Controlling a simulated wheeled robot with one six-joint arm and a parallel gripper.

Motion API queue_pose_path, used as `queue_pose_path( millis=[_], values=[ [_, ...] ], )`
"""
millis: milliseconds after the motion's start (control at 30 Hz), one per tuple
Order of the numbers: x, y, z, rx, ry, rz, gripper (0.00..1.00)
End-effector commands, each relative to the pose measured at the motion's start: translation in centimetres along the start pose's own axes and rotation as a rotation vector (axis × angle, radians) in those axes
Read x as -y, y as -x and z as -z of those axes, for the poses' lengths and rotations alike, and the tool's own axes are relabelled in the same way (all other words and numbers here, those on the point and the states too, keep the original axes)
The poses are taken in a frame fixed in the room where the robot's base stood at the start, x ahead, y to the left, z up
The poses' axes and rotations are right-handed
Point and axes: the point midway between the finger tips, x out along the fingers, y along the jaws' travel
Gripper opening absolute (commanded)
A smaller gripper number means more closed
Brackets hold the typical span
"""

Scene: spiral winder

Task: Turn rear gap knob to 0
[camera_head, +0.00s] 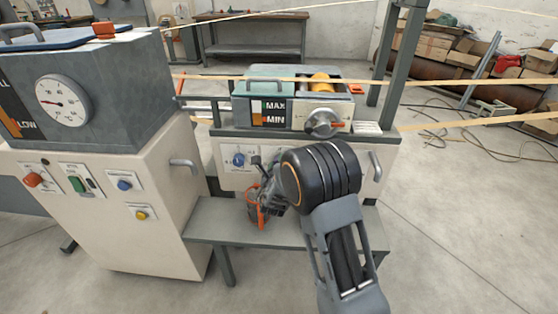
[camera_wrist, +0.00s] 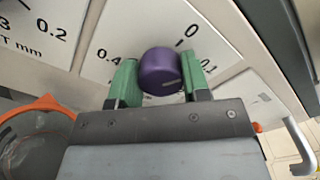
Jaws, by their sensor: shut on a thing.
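A dark purple round knob (camera_wrist: 161,72) sits on a white dial plate (camera_wrist: 130,30) in the wrist view. The plate shows a 0 above right of the knob and a 0.4 to its left. A short pale mark shows on the knob's near face; which number it points to I cannot tell. My gripper (camera_wrist: 158,82) has its green fingers on both sides of the knob, shut on it. In the head view my gripper (camera_head: 263,168) is at the front panel of the rear machine (camera_head: 227,178); my arm hides the held knob there.
A neighbouring plate (camera_wrist: 35,30) reads 0.2 and "T mm". A blue knob (camera_head: 238,160) is left of my gripper. A handle (camera_head: 375,166) sticks out at right. A grey bench (camera_head: 222,232) stands below. The cabinet (camera_head: 150,200) with several controls is at left.

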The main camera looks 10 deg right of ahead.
Motion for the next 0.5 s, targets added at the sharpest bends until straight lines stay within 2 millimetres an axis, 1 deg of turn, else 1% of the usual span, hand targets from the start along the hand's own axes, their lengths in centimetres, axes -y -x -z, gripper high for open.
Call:
queue_pose_path(
  millis=[200,500],
  values=[
    [0.08,0.01,-0.09,-0.002,0.189,-0.002,0.2],
    [-0.05,0.01,-0.03,-0.001,0.381,-0.001,0.2]
  ],
)
